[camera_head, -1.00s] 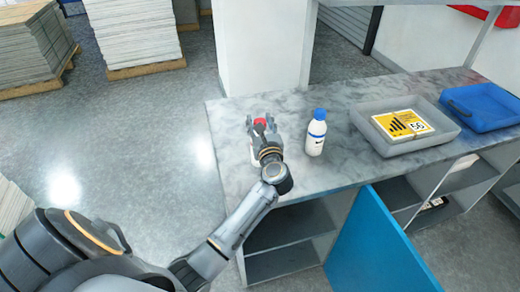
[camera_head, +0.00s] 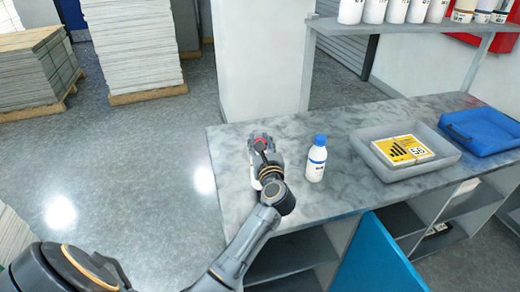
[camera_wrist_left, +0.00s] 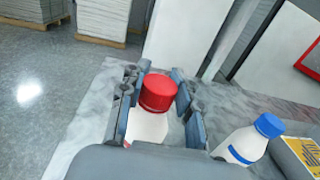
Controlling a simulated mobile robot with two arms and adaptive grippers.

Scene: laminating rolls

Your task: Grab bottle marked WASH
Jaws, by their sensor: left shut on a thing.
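A white bottle with a red cap (camera_head: 261,144) stands at the left end of the grey marbled counter (camera_head: 232,150). My left gripper (camera_head: 263,138) is around this bottle and shut on it. In the left wrist view the red cap (camera_wrist_left: 158,91) sits between the two fingers, with the white body partly hidden below. A second white bottle with a blue cap (camera_head: 316,158) stands upright to the right of the gripper, apart from it; it also shows in the left wrist view (camera_wrist_left: 247,141). I cannot read the word on either label. My right gripper is not in view.
A grey tray (camera_head: 448,160) with a yellow box (camera_head: 402,150) lies to the right, beside a blue tray (camera_head: 484,132). A shelf (camera_head: 400,27) behind holds several white bottles. A white pillar (camera_head: 257,60) stands behind the counter.

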